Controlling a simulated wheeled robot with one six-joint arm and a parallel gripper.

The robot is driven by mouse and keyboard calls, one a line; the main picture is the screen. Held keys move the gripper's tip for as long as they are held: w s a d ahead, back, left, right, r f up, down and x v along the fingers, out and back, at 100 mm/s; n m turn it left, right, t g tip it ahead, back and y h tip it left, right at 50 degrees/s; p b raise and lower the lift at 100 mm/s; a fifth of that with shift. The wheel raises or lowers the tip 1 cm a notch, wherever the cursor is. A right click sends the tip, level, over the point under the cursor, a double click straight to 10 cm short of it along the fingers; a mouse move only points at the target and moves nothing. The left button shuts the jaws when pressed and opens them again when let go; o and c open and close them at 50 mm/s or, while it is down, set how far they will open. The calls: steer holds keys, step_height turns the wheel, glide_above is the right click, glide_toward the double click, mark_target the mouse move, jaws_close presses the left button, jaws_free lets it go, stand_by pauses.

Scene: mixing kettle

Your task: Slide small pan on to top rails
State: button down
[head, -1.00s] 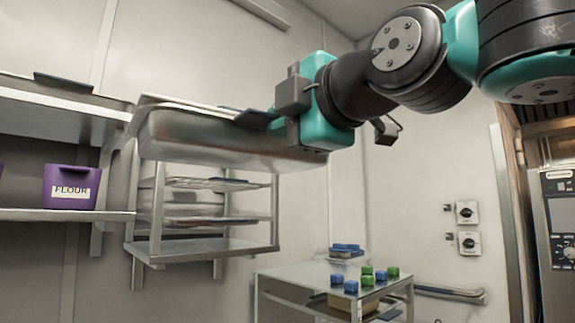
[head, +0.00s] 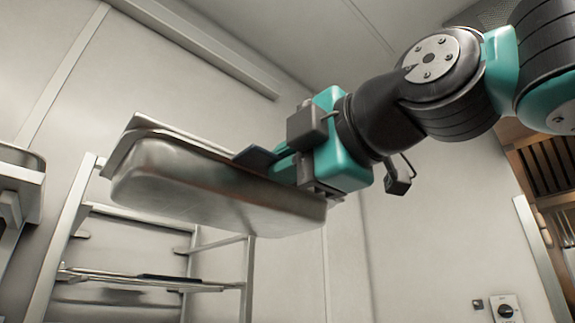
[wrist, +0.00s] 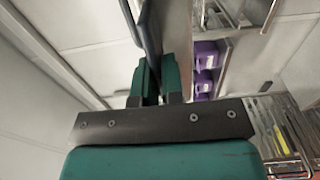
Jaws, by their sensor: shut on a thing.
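The small metal pan (head: 205,190) is held up in the air in the head view, slightly tilted, with a lid or rim edge along its top. My gripper (head: 270,162) is shut on a dark handle (head: 255,158) at the pan's right side. The dark handle also shows between the fingers in the wrist view (wrist: 143,35). The metal rack's rails (head: 150,280) are behind and below the pan. The rack's upper part (head: 120,213) is partly hidden by the pan, so I cannot tell the gap between them.
A wall shelf (head: 22,175) juts in at the left edge of the head view. Purple containers (wrist: 205,58) show on a shelf in the wrist view. Wall switches (head: 505,308) are at lower right. The wall right of the rack is clear.

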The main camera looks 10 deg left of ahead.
mark_target(258, 179)
steer(key=shift+w+r, duration=0.3)
steer(key=shift+w, duration=0.3)
steer(key=shift+p+x, duration=1.5)
steer(key=shift+x, duration=1.15)
steer(key=shift+s, duration=0.15)
steer(key=shift+a, duration=0.15)
steer(key=shift+w+f+b, duration=0.1)
steer(key=shift+w+b, duration=0.1)
steer(key=shift+b, duration=0.2)
steer(key=shift+a, duration=0.1)
steer(key=shift+p+x, duration=1.65)
steer(key=shift+x, duration=1.7)
steer(key=shift+p+x, duration=1.45)
steer(key=shift+x, duration=1.15)
steer(key=shift+w, duration=0.1)
